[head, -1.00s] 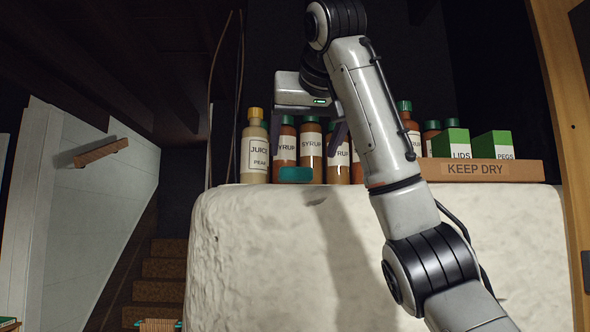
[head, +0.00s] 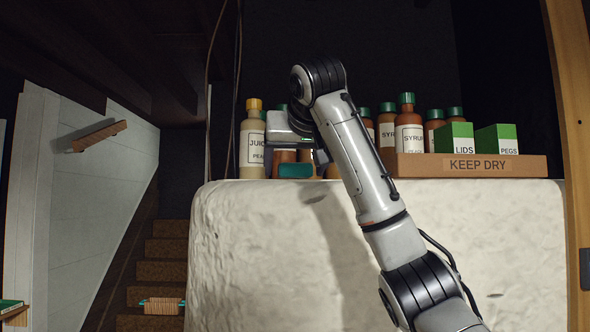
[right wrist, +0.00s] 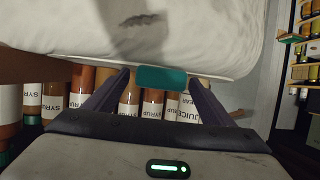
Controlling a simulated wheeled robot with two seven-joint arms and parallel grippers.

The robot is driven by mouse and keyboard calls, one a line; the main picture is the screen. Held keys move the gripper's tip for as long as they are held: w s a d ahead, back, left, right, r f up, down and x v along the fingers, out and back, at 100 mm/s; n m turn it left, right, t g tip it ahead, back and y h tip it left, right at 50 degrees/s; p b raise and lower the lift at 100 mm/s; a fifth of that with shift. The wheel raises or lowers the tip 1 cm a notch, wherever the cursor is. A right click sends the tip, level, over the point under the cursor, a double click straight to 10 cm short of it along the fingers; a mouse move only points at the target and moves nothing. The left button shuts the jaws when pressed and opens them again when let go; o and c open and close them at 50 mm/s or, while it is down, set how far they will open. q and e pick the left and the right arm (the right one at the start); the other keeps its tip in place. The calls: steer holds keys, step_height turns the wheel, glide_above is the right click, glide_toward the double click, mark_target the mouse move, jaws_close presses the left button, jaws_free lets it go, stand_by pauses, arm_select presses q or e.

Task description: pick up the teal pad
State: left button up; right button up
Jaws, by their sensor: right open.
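The teal pad (head: 296,171) is a small flat block with rounded corners at the front edge of a white, rough-surfaced ledge (head: 270,225), in front of the bottles. In the right wrist view the teal pad (right wrist: 161,78) shows between the tips of my right gripper (right wrist: 157,77), one finger on either side. The fingers are spread and nothing is gripped. In the head view my right gripper (head: 295,160) is just above and around the pad. Whether a finger touches it I cannot tell. My left gripper is not in view.
A juice bottle (head: 252,142) with a yellow cap and several syrup bottles (head: 409,132) stand close behind the pad. A KEEP DRY tray (head: 470,167) with green-and-white LIDS and PEGS boxes is to the right. Stairs (head: 165,250) are at left.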

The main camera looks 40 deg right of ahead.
steer(key=shift+c, duration=0.6)
steer(key=c, duration=1)
steer(key=shift+r, duration=0.15)
